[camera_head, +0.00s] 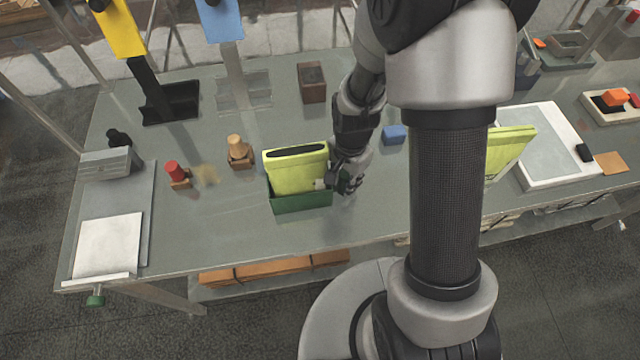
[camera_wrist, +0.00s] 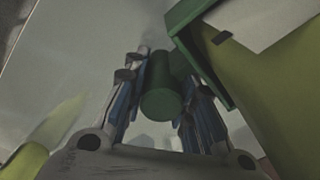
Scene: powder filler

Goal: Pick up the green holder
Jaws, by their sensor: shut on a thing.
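The green holder (camera_head: 300,203) is a dark green open box at the middle of the table, with a yellow-green container (camera_head: 296,173) standing upright in it. My gripper (camera_head: 346,182) is at the holder's right side. In the wrist view my gripper (camera_wrist: 162,70) has its fingers on both sides of a round green handle (camera_wrist: 160,100) and is shut on it. The holder's green wall (camera_wrist: 205,65) and the yellow-green container (camera_wrist: 275,95) fill the right of that view. The holder appears to be on the table, but I cannot tell whether its bottom touches it.
A wooden block with a tan cylinder (camera_head: 237,144) and a red-topped piece (camera_head: 175,172) stand left of the holder. A brown box (camera_head: 312,82) and a blue block (camera_head: 394,134) are behind. Another yellow-green container (camera_head: 510,150) is at right, partly hidden by my arm.

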